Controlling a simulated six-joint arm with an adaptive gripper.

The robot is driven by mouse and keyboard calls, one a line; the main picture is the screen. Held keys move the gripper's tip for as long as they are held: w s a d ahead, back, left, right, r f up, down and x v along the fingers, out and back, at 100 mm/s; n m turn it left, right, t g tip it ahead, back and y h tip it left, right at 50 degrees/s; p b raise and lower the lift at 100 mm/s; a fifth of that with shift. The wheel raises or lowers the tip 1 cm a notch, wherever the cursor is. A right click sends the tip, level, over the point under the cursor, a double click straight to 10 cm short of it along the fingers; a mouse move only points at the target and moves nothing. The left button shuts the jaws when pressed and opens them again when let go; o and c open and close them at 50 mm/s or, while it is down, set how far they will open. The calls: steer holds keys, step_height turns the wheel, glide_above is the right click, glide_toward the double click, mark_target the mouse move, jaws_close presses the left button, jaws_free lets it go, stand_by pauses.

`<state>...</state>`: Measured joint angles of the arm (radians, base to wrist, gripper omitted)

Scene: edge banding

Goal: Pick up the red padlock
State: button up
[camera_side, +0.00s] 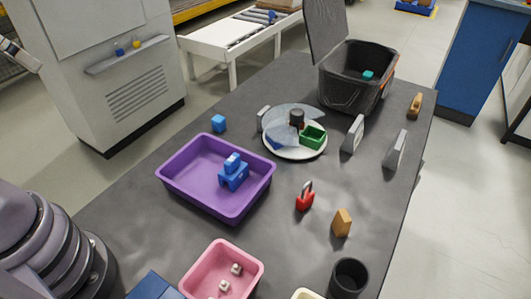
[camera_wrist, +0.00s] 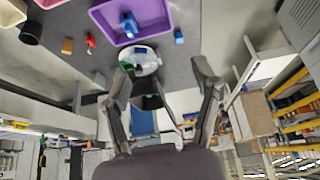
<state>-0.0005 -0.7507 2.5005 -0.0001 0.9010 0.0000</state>
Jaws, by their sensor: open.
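The red padlock (camera_side: 305,200) stands on the dark table right of the purple tray, with its grey shackle upward. In the wrist view the padlock (camera_wrist: 90,42) is small, at the upper left. My gripper (camera_wrist: 163,78) is open with nothing between its fingers, and it is well away from the padlock. The gripper is outside the side view.
A tan block (camera_side: 341,222) stands close right of the padlock. The purple tray (camera_side: 190,198) holds a blue object. A white plate (camera_side: 296,153), grey upright pieces (camera_side: 396,150), a black bin (camera_side: 357,85), pink tray (camera_side: 250,268) and dark cup (camera_side: 349,277) surround it.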

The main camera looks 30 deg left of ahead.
stand_by(0.3)
steer(key=c, duration=0.4)
steer(key=shift+w, duration=0.1)
